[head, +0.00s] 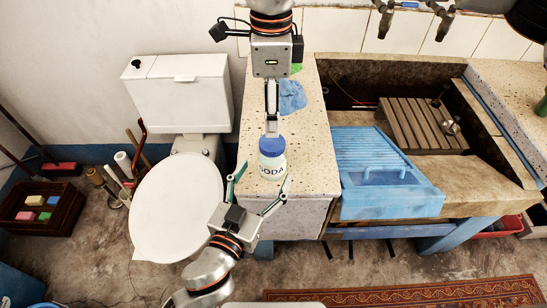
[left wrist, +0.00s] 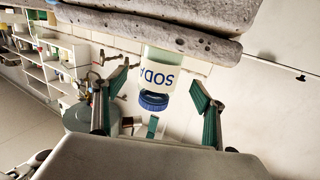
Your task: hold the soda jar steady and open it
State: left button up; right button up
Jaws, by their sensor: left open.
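The soda jar (head: 272,168) is white with a dark "SODA" label and stands upright near the front of the speckled stone counter (head: 315,150). Its blue lid (head: 271,146) is on it; the left wrist view shows the jar (left wrist: 160,70) and lid (left wrist: 153,101) upside down. My left gripper (head: 264,174) is open, its green-padded fingers on either side of the jar, with gaps visible in the left wrist view (left wrist: 160,76). My right gripper (head: 271,130) points down from above, fingertips at or just over the lid. Its fingers are edge-on, so their opening and any contact are unclear.
A blue cloth (head: 292,97) and a green item (head: 296,68) lie behind on the counter. A blue ribbed tray (head: 375,160) and a slatted wooden board (head: 420,122) are in the trough to the right. A toilet (head: 175,210) stands left.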

pick_arm(q)
jog(key=shift+x, duration=2.85)
